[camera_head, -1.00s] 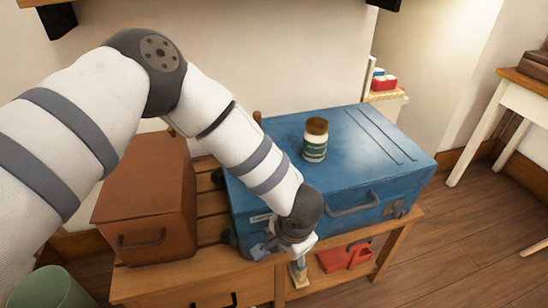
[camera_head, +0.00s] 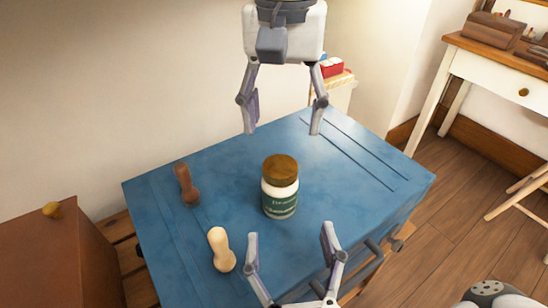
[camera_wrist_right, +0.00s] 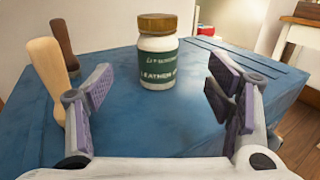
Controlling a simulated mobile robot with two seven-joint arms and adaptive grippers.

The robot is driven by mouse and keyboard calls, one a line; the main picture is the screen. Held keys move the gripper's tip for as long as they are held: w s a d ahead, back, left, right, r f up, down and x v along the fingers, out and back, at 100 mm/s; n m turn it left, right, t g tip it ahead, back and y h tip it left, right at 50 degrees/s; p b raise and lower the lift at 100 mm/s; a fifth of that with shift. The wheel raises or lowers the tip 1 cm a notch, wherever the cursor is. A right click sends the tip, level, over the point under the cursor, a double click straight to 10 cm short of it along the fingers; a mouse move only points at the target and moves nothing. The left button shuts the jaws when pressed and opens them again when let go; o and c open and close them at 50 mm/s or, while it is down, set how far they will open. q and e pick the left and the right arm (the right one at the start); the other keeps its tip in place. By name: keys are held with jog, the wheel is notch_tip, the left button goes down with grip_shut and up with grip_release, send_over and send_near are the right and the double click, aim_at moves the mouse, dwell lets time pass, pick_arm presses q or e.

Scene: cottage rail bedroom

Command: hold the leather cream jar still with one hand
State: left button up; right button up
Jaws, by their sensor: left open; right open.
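The leather cream jar (camera_head: 280,190) stands upright on the blue trunk (camera_head: 345,190). It is white with a brown lid and a green label. My left gripper (camera_head: 282,132) is open and empty above and behind the jar, its fingers pointing down. My right gripper (camera_head: 289,236) is open in front of the jar, its fingers pointing toward it. In the right wrist view, the jar (camera_wrist_right: 158,55) stands beyond and between the open fingers of my right gripper (camera_wrist_right: 158,88). No finger visibly touches it.
A dark brown wooden-handled piece (camera_head: 187,184) and a pale one (camera_head: 221,250) stand on the trunk left of the jar. A brown case (camera_head: 60,260) is at the lower left. A white table (camera_head: 500,75) stands at the right. The trunk's right part is clear.

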aim_at(282, 196)
pick_arm(q)
jog(key=shift+a+r, duration=0.15)
pick_arm(e)
jog(key=shift+w+a+r, duration=0.1)
jog(key=shift+w+a, duration=0.1)
jog(key=shift+w, duration=0.05)
pick_arm(q)
jog(key=shift+s, duration=0.4)
pick_arm(e)
jog(key=w, duration=0.3)
jog(key=w+a, duration=0.1)
jog(key=w, duration=0.6)
jog(key=shift+w+a, duration=0.15)
jog(key=shift+w, duration=0.2)
jog(key=shift+c, duration=0.3)
grip_shut()
pick_arm(q)
jog(key=m, duration=0.3)
jog(key=shift+m, duration=0.3)
jog(key=shift+f+m, duration=0.2)
jog(key=shift+m, duration=0.2)
notch_tip(282, 196, down, 8)
jog(key=shift+r, duration=0.15)
